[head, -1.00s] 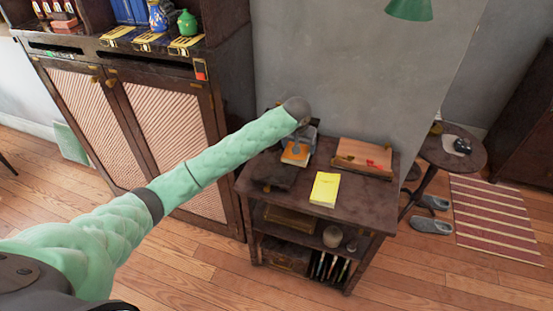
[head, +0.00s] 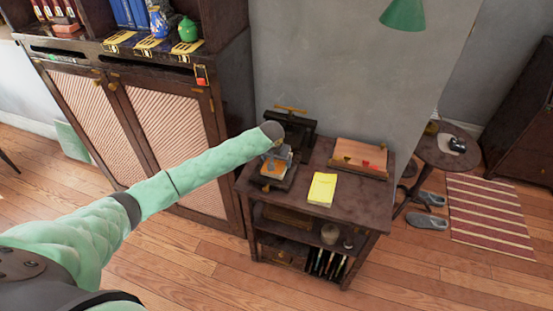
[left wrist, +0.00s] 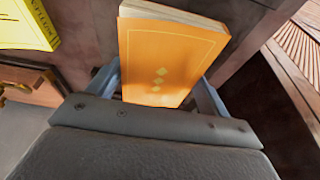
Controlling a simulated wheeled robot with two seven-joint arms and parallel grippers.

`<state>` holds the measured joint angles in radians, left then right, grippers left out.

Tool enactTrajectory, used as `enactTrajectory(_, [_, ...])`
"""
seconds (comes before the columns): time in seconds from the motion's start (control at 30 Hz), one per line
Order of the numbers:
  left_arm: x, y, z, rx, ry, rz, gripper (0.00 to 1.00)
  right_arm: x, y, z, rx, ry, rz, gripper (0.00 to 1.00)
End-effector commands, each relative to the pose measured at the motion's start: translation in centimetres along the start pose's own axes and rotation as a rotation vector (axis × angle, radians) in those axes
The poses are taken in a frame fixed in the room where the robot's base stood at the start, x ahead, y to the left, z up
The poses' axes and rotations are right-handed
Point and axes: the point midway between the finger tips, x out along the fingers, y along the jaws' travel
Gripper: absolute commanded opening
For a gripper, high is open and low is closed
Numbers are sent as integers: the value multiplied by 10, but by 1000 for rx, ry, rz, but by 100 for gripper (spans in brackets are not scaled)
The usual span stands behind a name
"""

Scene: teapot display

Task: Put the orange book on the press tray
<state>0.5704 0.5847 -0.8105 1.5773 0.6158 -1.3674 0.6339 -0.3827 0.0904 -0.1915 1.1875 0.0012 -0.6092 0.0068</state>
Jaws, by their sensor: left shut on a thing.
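The orange book (head: 272,168) is between the fingers of my left gripper (head: 279,156). The left wrist view shows its orange cover (left wrist: 165,60), with small yellow diamonds, and pale page edges at the top. The gripper is shut on it. A dark tray (head: 287,184), apparently the press tray, shows beneath and around the book in the head view. I cannot tell whether the book touches it. The black press (head: 298,127) with a brass handle stands behind, partly hidden by my arm. My right gripper is not in view.
A yellow book (head: 322,189) lies on the dark side table (head: 350,205), right of the tray. A wooden box (head: 360,155) with red pieces stands at the back right. A tall cabinet (head: 225,165) borders the table on the left.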

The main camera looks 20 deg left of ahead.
Motion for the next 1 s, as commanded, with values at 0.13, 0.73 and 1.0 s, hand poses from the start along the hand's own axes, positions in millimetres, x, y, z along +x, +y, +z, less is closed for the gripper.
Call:
enactTrajectory(0.13, [2,0,0,0,1,0,54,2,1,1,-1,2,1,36])
enactTrajectory(0.73, [4,0,1,0,0,-1,100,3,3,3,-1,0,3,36])
enactTrajectory(1.0, [-18,0,1,1,3,0,100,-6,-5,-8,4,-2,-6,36])
